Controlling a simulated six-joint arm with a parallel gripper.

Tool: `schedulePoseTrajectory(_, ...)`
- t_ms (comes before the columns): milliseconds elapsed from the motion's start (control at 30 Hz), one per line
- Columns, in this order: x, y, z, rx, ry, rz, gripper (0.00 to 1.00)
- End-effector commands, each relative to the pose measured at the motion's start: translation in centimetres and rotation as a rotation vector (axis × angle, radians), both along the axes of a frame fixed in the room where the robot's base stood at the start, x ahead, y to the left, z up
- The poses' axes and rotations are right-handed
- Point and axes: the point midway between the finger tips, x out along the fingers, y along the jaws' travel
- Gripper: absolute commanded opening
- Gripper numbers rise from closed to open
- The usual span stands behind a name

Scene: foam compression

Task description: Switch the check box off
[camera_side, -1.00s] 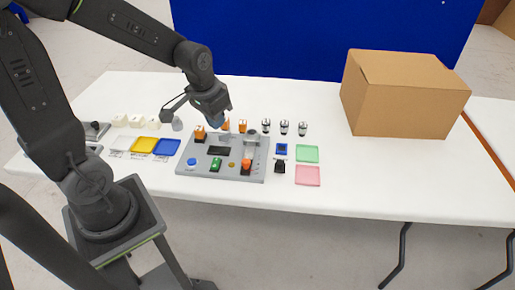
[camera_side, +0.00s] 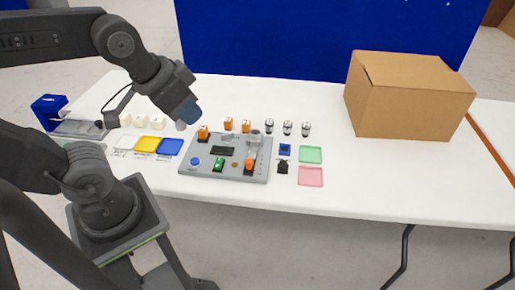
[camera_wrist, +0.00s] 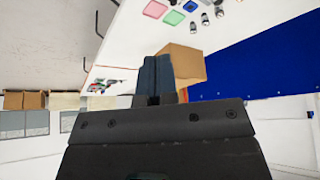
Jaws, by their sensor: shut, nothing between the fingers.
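A grey panel box (camera_side: 195,171) lies flat on the white table, with a blue round button (camera_side: 196,161), a green switch (camera_side: 218,164), a dark display (camera_side: 222,151) and orange parts on it. I take it for the check box; the switch position is too small to tell. My gripper (camera_side: 189,113) is above and behind the panel's left end, apart from it, tilted downward. Its fingers are together and empty; they also show in the wrist view (camera_wrist: 157,75), where the panel cannot be made out.
Yellow (camera_side: 147,145) and blue (camera_side: 170,147) trays lie left of the panel. Green (camera_side: 311,154) and pink (camera_side: 311,176) trays lie right. Several dark-and-white cylinders (camera_side: 287,128) stand behind. A cardboard box (camera_side: 408,95) stands at back right. A blue bin (camera_side: 48,110) is far left.

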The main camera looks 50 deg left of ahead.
Motion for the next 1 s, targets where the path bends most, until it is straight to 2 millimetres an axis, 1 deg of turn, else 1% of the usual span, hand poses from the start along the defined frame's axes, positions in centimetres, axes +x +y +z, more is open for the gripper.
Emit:
schedulePoseTrajectory(133,1.2,0.7,-0.4,0.031,0.033,-0.031,0.0)
schedulePoseTrajectory(233,2.8,1.7,-1.1,0.072,0.077,-0.083,0.0)
schedulePoseTrajectory(467,7.2,5.3,-4.0,0.162,0.21,-0.256,0.0)
schedulePoseTrajectory(567,8.9,7.2,-5.8,0.187,0.266,-0.339,0.0)
schedulePoseTrajectory(700,10.8,10.0,-8.7,0.205,0.339,-0.459,0.0)
schedulePoseTrajectory(900,12.3,13.8,-13.2,0.204,0.419,-0.623,0.0)
schedulePoseTrajectory(1000,12.7,15.2,-15.0,0.199,0.442,-0.687,0.0)
